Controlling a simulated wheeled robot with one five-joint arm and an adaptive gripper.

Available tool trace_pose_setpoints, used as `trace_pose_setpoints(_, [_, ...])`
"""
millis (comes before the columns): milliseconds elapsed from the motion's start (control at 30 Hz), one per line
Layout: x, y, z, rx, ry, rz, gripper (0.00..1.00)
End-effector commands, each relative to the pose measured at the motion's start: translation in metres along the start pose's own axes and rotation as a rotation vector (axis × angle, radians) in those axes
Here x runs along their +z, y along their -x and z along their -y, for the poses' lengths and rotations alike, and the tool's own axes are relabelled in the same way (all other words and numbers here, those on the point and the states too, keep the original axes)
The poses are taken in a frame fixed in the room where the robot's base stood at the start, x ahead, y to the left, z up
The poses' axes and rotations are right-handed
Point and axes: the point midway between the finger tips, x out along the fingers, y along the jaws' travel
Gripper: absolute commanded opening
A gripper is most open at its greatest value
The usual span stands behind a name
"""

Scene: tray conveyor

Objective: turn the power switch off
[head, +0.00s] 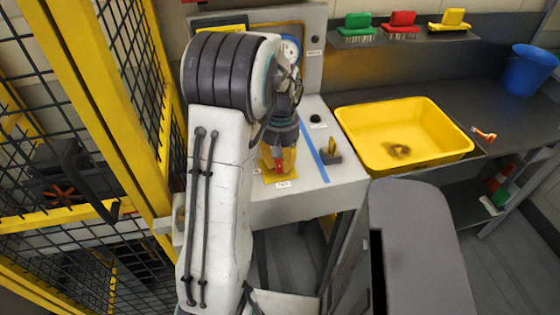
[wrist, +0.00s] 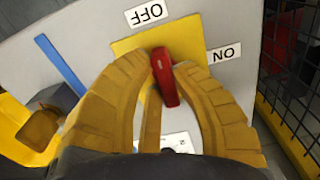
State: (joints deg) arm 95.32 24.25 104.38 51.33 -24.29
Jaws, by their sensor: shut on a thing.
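The power switch is a red handle (wrist: 165,80) on a yellow plate (wrist: 128,46). In the wrist view, an OFF label (wrist: 146,12) lies above the plate and an ON label (wrist: 225,53) lies at its right. The handle runs nearly along the picture's height, with its upper end leaning slightly toward the OFF side. My gripper (wrist: 163,70) has its yellow fingers on both sides of the handle and is shut on it. In the head view, my gripper (head: 276,158) points down at the panel (head: 305,183), and a bit of red shows between the fingers.
A blue strip (head: 314,153) and a small grey-and-yellow block (head: 330,152) are right of the switch. A black knob (head: 315,118) sits behind. A yellow basin (head: 375,130) stands further right. A yellow-framed mesh fence (head: 105,90) closes off the left.

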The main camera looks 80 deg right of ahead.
Motion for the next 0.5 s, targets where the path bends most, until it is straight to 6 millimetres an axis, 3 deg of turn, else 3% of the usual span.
trace_pose_setpoints(500, [0.0009,-0.0017,0.0002,-0.002,0.071,0.005,0.0])
